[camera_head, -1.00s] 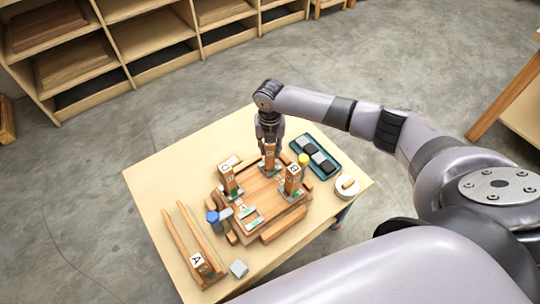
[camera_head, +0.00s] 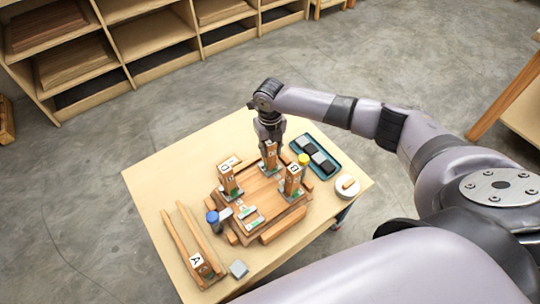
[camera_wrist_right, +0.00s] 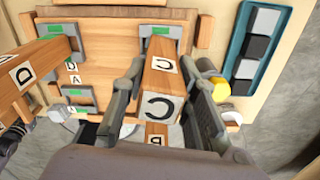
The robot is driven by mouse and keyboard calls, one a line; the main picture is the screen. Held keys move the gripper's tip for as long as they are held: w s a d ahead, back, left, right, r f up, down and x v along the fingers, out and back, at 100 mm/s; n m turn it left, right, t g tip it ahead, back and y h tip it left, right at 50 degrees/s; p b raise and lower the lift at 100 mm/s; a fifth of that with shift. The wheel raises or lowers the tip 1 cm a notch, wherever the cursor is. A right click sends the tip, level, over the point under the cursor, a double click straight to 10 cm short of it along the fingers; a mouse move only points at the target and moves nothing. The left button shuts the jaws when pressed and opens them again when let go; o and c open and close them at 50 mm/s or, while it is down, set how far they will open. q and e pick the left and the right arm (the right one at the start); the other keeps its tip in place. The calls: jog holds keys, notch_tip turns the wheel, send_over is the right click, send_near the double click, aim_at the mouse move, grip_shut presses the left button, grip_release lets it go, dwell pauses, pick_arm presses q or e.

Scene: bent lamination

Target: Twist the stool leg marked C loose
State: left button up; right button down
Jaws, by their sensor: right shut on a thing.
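The stool seat (camera_head: 261,191) lies underside up on the table, with several wooden legs standing in it. The leg marked C (camera_head: 269,158) stands upright at the seat's far edge. My right gripper (camera_head: 270,146) is over it from above, its fingers on either side of the leg. In the right wrist view the C leg (camera_wrist_right: 158,100) sits between the gripper's fingers (camera_wrist_right: 160,102), which are shut on it. The leg marked D (camera_head: 228,182) stands to the left and the leg marked B (camera_head: 291,181) to the right. My left gripper is out of view.
The leg marked A (camera_head: 198,262) lies in a wooden rack at the table's left. A teal tray (camera_head: 335,172) of dark and light blocks and a round white dish (camera_head: 347,187) are at the right.

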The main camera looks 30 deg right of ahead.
jog(key=shift+n, duration=1.1)
jog(key=c, duration=1.2)
grip_release()
jog(key=shift+o, duration=0.4)
jog(key=o, duration=0.4)
notch_tip(320, 180, up, 7)
jog(key=p, duration=0.6)
